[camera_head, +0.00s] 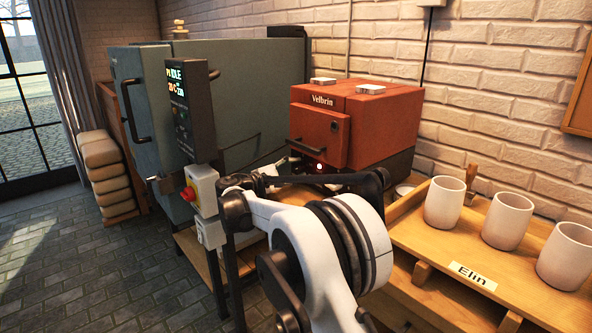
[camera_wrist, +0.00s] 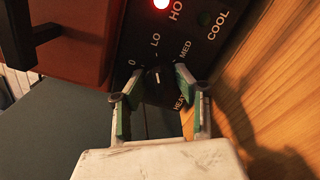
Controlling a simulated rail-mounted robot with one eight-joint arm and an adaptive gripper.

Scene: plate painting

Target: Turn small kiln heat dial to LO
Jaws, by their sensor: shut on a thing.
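The small kiln is the red Velbrin box (camera_head: 361,112) on a dark base, against the brick wall. Its black heat dial (camera_wrist: 158,88) shows in the wrist view on a dark panel marked 0, LO, MED and HEAT. The dial's pale pointer mark faces up in the picture, roughly toward the LO label (camera_wrist: 155,40). My gripper (camera_wrist: 158,74) has its two green-padded fingers on either side of the dial and is shut on it. In the head view my arm hides the dial and the fingertips.
A red light (camera_wrist: 161,4) glows on the panel; the COOL lamp (camera_wrist: 204,19) is dark. The red kiln door's black handle (camera_wrist: 37,31) sticks out nearby. A large grey kiln (camera_head: 146,104) stands left. A wooden tray (camera_head: 440,262) with three white cups is at right.

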